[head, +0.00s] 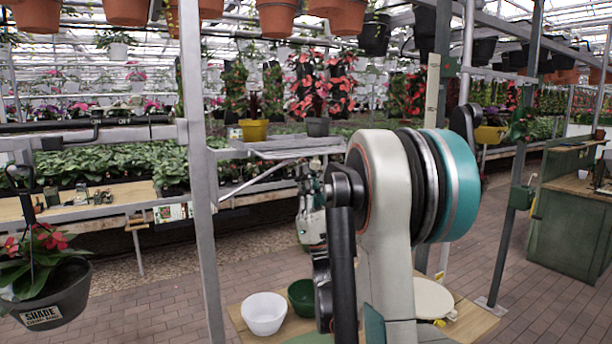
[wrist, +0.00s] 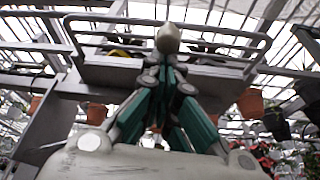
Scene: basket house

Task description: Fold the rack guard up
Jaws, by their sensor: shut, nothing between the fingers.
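The rack guard is a grey tubular bar with bent ends, and it spans the top of the wrist view (wrist: 110,17) in front of a slatted rack (wrist: 100,70). In the head view a pale slanting bar (head: 262,183) below the rack (head: 285,147) looks like part of it. My gripper (wrist: 168,38) is shut and empty, with its fingertips together and pointing up. Its tip overlaps the middle of the guard bar in the wrist view; I cannot tell whether they touch. In the head view my gripper (head: 314,168) is partly behind my arm, just under the rack.
A yellow pot (head: 254,130) and a dark pot (head: 317,128) stand at the rack. A metal post (head: 200,200) rises left of it. White (head: 264,313) and green (head: 300,296) bowls sit on a low wooden table. A hanging pot (head: 48,293) is at left.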

